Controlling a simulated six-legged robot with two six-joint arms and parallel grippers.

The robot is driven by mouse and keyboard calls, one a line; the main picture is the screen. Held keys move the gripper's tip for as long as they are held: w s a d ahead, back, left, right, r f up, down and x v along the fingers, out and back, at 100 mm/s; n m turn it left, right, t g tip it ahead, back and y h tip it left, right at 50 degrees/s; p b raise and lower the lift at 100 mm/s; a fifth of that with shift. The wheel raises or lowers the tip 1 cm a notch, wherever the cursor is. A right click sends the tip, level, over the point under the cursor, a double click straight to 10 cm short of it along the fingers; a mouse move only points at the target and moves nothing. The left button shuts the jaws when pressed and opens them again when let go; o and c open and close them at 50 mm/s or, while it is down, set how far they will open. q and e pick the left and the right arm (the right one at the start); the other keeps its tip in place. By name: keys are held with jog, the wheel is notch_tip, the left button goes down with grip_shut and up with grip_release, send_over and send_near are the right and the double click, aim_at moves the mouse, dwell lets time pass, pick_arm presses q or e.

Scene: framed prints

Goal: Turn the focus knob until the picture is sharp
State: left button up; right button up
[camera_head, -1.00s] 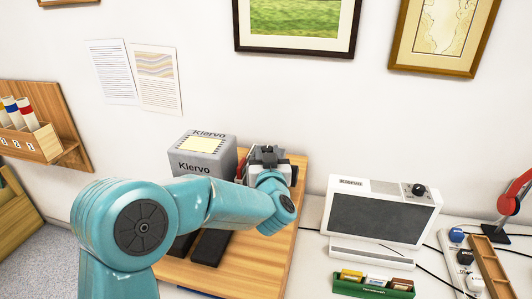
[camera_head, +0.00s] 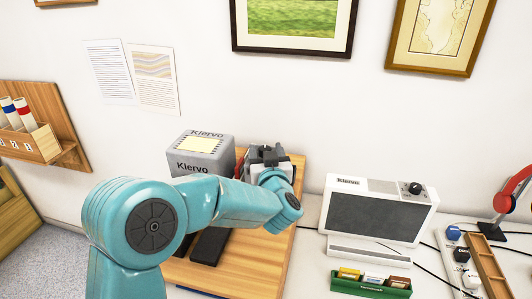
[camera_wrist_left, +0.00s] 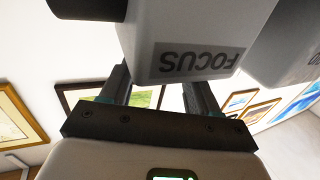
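A pale block marked FOCUS (camera_wrist_left: 196,60) fills the top middle of the left wrist view, its lettering upside down. The focus knob itself cannot be made out. My left gripper (camera_head: 268,156) is at the pale device on the wooden board, mostly covering it in the head view. In the left wrist view the fingers (camera_wrist_left: 160,88) stand apart, and their tips are hidden behind the FOCUS block. I cannot tell whether they grip anything. The white monitor (camera_head: 380,217) shows a plain dark grey screen with no clear picture. My right gripper is not in view.
A grey Kiervo box (camera_head: 201,163) stands left of my gripper on the wooden board (camera_head: 253,262). A green tray (camera_head: 371,287) with small coloured boxes sits before the monitor. A dark knob (camera_head: 414,188) is on the monitor's top right. A power strip (camera_head: 459,264) and cables lie right.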

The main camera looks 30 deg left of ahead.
pick_arm(q)
jog(key=shift+f, duration=0.1)
jog(key=shift+s+d, duration=0.15)
jog(key=b+v, duration=0.2)
jog(key=v, duration=1.4)
jog(key=shift+b, duration=0.35)
